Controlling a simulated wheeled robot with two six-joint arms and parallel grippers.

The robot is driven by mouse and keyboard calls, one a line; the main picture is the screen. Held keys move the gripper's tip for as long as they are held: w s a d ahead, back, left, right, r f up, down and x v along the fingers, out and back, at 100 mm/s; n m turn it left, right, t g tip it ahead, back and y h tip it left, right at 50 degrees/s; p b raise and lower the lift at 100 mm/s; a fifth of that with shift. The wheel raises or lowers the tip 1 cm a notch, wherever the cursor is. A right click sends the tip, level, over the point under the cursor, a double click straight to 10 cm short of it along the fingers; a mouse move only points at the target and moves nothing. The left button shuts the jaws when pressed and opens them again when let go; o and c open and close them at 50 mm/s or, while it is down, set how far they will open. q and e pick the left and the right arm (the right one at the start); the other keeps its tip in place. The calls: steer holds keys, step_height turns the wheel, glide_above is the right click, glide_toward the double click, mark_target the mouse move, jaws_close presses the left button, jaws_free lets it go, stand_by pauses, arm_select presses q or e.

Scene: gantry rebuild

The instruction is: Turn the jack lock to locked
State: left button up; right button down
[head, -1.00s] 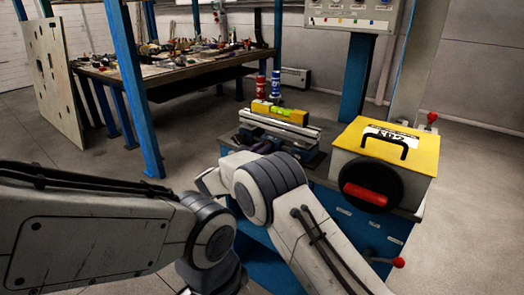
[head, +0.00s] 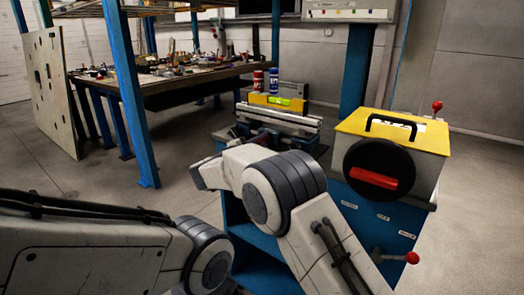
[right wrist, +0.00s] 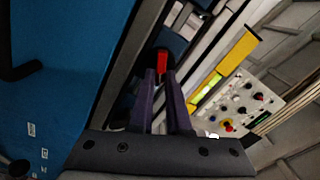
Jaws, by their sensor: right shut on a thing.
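My right gripper (right wrist: 165,78) has dark purple fingers, brought together on a small red handle (right wrist: 162,62) in the right wrist view. In the head view the right gripper (head: 264,139) is mostly hidden behind my own forearm, beside the grey rail fixture (head: 282,120) on the blue cart. The red handle is hidden there. No label shows on it, so I cannot tell whether it is the jack lock or which position it is in. My left arm enters at lower left in the head view; its gripper is out of frame.
A yellow-topped box (head: 398,125) with a black disc and red grip stands on the cart's right side. A red-knobbed lever (head: 411,257) sticks out below it. A yellow level (head: 279,102) and two cans stand behind the rail. A cluttered workbench (head: 170,85) stands behind left.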

steer(key=shift+s+f+m+b, duration=0.1)
steer(key=shift+f+m+b, duration=0.15)
steer(key=shift+m+b, duration=1.05)
steer(key=shift+f+m+b, duration=0.25)
steer(key=shift+m+b, duration=0.95)
steer(key=shift+m, duration=0.1)
steer(key=c, duration=0.9)
jaws_free()
steer(key=shift+r, duration=0.15)
steer(key=shift+s+a, duration=0.1)
steer(key=b+v, duration=0.2)
steer(key=v, duration=0.8)
steer(key=shift+s, duration=0.1)
